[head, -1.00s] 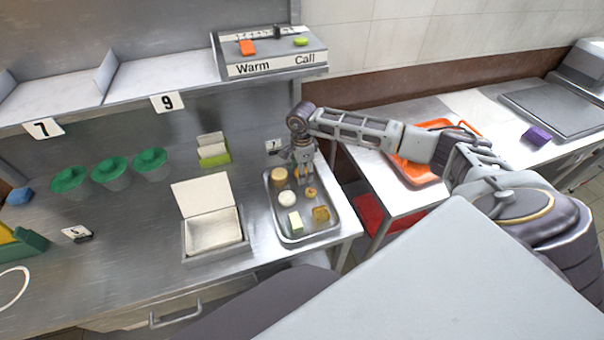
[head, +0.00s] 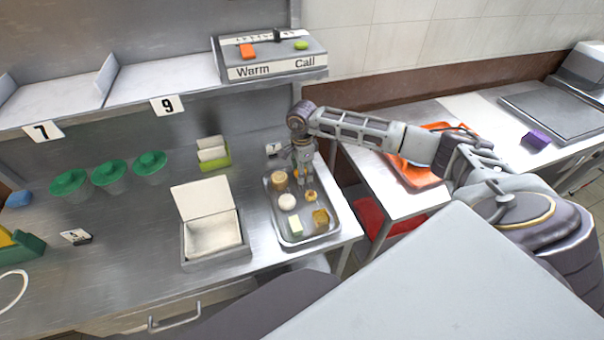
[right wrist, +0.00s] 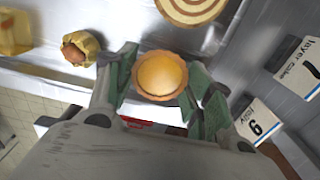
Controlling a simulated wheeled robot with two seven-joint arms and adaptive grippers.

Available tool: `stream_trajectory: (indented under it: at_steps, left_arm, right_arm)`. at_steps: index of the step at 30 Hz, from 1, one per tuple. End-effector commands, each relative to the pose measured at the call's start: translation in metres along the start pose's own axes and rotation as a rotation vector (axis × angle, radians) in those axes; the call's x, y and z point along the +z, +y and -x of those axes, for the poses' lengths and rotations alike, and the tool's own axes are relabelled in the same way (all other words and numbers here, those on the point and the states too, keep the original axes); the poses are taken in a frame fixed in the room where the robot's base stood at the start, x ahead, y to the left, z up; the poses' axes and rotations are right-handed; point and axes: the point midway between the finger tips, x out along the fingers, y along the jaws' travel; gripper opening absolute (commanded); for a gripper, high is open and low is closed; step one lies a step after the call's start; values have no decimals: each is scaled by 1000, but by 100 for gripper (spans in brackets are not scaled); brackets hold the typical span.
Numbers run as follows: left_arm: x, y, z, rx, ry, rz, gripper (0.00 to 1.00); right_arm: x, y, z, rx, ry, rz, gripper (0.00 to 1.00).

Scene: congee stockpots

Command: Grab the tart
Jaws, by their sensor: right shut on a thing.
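The tart (right wrist: 161,75), round with a golden top and brown crust, sits between the green-padded fingers of my right gripper (right wrist: 160,85) in the right wrist view. The gripper is shut on it. In the head view my right gripper (head: 303,178) points down over the back right part of the metal tray (head: 336,232). The tart is mostly hidden by the fingers there. I cannot tell whether it still touches the tray. My left gripper is not in view.
The tray also holds a brown round cake (head: 279,180), a white bun (head: 288,202), a pale block (head: 296,226), a small roll (head: 311,196) and a golden pastry (head: 320,217). An open white box (head: 213,230) stands left of the tray. An orange tray (head: 416,176) lies on the right table.

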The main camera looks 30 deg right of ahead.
Motion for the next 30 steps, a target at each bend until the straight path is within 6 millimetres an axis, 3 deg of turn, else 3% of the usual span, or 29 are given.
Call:
stream_trajectory:
  at_steps: [16,30]
  left_arm:
    - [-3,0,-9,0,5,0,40]
    - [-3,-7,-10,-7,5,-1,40]
  right_arm:
    - [0,0,74,-2,0,1,30]
    - [0,0,87,1,0,0,30]
